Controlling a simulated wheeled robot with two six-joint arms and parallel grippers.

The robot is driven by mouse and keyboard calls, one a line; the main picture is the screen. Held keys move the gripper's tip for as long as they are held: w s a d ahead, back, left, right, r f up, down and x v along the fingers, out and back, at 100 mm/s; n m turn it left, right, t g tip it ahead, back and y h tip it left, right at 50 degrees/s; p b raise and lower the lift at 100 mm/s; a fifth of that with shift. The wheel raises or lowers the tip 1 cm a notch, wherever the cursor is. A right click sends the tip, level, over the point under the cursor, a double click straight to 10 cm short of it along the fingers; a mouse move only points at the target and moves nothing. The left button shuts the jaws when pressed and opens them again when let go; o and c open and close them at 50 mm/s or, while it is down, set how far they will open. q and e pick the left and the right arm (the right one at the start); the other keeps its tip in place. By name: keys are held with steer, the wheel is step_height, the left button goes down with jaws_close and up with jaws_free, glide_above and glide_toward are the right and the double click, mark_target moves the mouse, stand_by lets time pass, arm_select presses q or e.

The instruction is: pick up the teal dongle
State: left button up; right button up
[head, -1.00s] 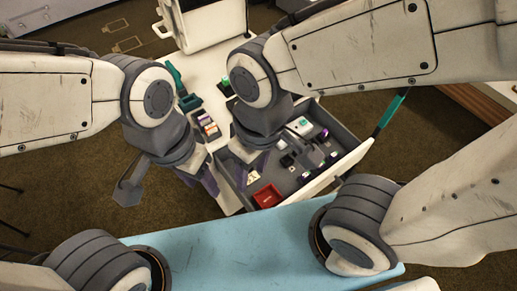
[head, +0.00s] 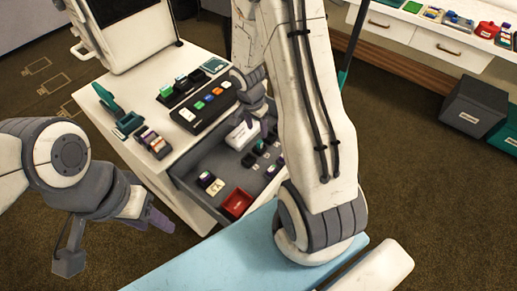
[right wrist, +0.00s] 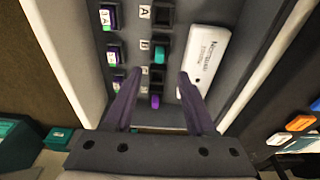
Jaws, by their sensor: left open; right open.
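In the right wrist view a teal dongle (right wrist: 161,55) stands in a dark socket, in a column inside an open grey drawer (right wrist: 225,20). A purple piece (right wrist: 155,101) sits in the same column, nearer my gripper. My right gripper (right wrist: 158,80) is open, its two purple fingers either side of this column, with nothing clearly held. In the head view my right gripper (head: 268,130) is over the drawer (head: 210,160), partly hidden by its arm. My left gripper (head: 152,215) is open and empty, left of the drawer and away from its contents.
A white labelled box (right wrist: 203,60) lies close beside my right finger. A red tray (head: 236,203) sits in the drawer's front corner. A button panel (head: 208,103) and teal stand (head: 120,112) occupy the counter.

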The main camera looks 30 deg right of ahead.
mark_target(260, 142)
steer(key=f, duration=0.2)
steer(key=d+f+b, duration=0.1)
steer(key=f, duration=0.2)
steer(key=f+b, duration=0.1)
steer(key=f, duration=0.2)
steer(key=shift+w+d, duration=0.15)
jaws_close()
